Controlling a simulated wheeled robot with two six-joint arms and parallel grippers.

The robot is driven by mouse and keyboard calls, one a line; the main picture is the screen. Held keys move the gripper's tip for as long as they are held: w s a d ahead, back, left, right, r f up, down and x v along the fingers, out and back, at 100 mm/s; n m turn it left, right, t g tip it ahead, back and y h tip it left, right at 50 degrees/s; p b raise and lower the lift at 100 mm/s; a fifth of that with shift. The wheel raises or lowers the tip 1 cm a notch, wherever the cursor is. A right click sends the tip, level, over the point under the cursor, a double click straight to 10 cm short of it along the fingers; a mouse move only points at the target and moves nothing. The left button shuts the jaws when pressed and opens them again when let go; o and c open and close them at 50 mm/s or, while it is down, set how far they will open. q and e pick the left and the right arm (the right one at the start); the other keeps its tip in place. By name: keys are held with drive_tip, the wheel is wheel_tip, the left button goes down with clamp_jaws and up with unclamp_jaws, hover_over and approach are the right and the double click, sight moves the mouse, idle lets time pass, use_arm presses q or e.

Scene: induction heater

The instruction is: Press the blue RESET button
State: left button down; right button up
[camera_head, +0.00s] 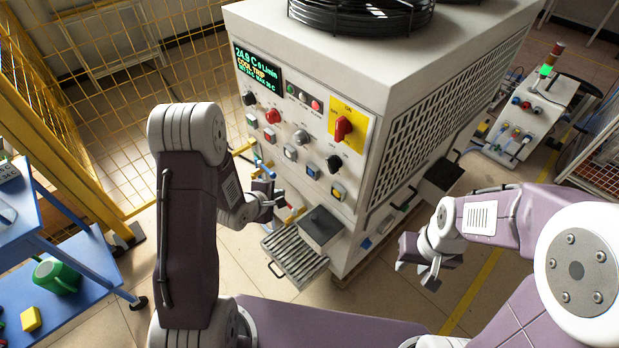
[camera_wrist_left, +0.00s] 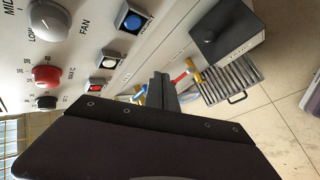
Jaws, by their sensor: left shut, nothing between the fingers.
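The blue button (camera_head: 312,170) is a square push button in the lower row of the white machine's control panel. My right gripper (camera_head: 415,277) looks open and empty, to the right of the machine's front corner.
A white button (camera_wrist_left: 108,62) and a red button (camera_wrist_left: 97,85) sit beside the blue one. A red knob (camera_head: 273,115) and a grey fan knob (camera_wrist_left: 48,20) are above. A slatted tray (camera_head: 295,257) and dark box (camera_head: 320,227) stick out below. A blue table (camera_head: 75,268) stands left.

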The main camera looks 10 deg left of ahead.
sight(312, 172)
use_arm(q)
drive_tip(key=shift+d+r, duration=0.1)
drive_tip(key=shift+d, duration=0.05)
drive_tip(key=w+d, duration=0.5)
drive_tip(key=w, duration=0.2)
drive_tip(key=shift+d, duration=0.15)
drive_tip(key=shift+d, duration=0.1)
idle(2.1)
drive_tip(key=shift+w+d, duration=0.15)
drive_tip(key=shift+w, duration=0.15)
drive_tip(key=shift+w+d, duration=0.3)
drive_tip(key=shift+w, duration=0.1)
idle(0.9)
drive_tip(key=shift+s+p, duration=0.1)
drive_tip(key=shift+p, duration=0.2)
drive_tip(key=shift+s+a, duration=0.5)
drive_tip(key=shift+s, duration=0.1)
